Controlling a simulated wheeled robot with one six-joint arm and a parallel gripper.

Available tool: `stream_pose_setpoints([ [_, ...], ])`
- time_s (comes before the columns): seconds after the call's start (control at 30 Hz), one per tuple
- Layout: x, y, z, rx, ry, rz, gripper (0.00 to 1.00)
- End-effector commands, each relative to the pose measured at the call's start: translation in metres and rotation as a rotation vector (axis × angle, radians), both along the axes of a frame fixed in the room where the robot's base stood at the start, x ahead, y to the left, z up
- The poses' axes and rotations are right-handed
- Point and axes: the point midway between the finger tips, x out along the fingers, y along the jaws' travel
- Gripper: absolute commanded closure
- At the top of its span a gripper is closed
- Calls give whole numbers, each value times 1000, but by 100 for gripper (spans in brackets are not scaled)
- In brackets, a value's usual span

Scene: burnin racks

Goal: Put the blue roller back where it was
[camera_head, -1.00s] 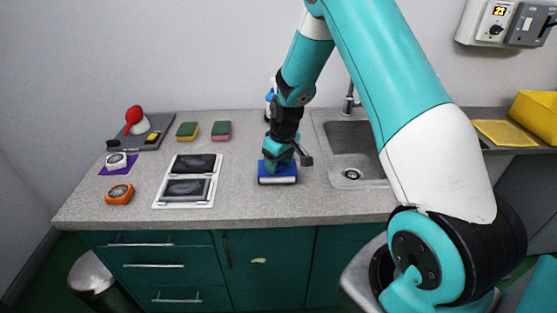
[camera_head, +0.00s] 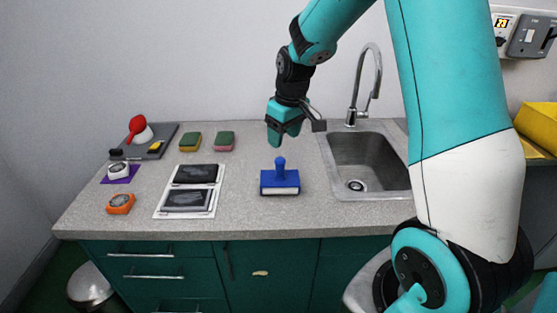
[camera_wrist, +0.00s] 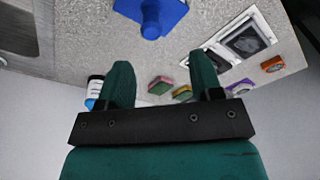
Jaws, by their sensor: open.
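The blue roller (camera_head: 280,179) stands on the grey countertop with its knobbed handle pointing up and a pale strip along its lower front. It is right of the white tray with dark plates and left of the sink. In the wrist view the blue roller (camera_wrist: 151,14) shows at the top edge, partly cut off. My gripper (camera_head: 283,138) is above and behind the roller, apart from it. Its two green fingers (camera_wrist: 160,82) are spread and hold nothing.
A white tray (camera_head: 160,212) with two dark plates lies left of the roller. Counter around the roller is clear.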

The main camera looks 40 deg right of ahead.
Motion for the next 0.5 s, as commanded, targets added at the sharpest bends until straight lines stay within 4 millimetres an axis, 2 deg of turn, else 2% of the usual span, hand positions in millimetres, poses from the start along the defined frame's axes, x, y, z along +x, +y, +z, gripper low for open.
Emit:
stream_pose_setpoints([
  [0.07,-13,34,20,28,-10,46,41],
  [0.17,-51,97,48,89,-17,131,41],
  [0.2,-72,123,59,118,-16,171,41],
  [0.27,-108,156,72,158,-7,228,41],
  [0.3,-132,175,79,183,0,265,41],
  [0.4,-188,209,89,234,23,347,41],
  [0.5,-230,225,93,268,44,404,41],
])
